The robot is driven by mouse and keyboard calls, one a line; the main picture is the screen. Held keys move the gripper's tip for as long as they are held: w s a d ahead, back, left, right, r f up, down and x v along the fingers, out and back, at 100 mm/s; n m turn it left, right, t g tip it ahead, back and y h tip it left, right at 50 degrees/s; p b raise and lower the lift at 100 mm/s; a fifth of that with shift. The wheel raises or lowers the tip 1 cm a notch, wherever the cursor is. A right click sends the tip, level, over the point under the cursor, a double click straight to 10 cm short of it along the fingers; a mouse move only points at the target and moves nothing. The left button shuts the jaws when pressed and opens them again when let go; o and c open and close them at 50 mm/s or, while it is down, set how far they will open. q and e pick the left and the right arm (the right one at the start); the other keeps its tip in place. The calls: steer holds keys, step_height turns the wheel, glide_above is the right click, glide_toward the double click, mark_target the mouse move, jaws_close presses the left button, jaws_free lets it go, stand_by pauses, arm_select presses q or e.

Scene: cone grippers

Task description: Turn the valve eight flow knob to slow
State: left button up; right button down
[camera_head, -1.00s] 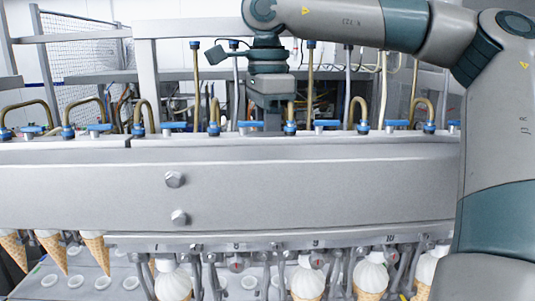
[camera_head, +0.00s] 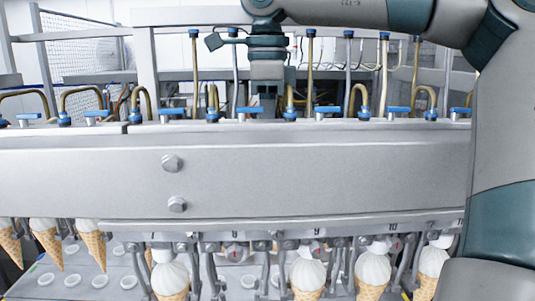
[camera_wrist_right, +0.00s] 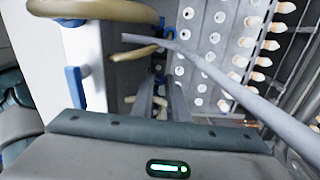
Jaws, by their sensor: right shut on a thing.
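The ice-cream filling machine (camera_head: 300,170) spans the head view, with numbers along its lower rail; valve eight is left of centre. A row of blue valve handles runs along its top. The valve eight blue knob (camera_head: 246,111) is partly hidden by my right gripper (camera_head: 266,108), which reaches down from above behind the front beam. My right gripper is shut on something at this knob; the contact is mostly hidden. In the right wrist view the fingers (camera_wrist_right: 161,103) point away, with a bit of blue between them. The knob's setting cannot be read. My left gripper is not in view.
Brass pipes and a neighbouring blue handle (camera_wrist_right: 75,88) stand close to my right gripper. A grey rod (camera_wrist_right: 225,80) crosses the wrist view. Filled cones (camera_head: 308,275) hang below the front beam. A round dial with a red mark (camera_head: 234,252) sits below number 8.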

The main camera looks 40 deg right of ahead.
steer(key=c, duration=1.7)
jaws_free()
steer(key=shift+r, duration=0.15)
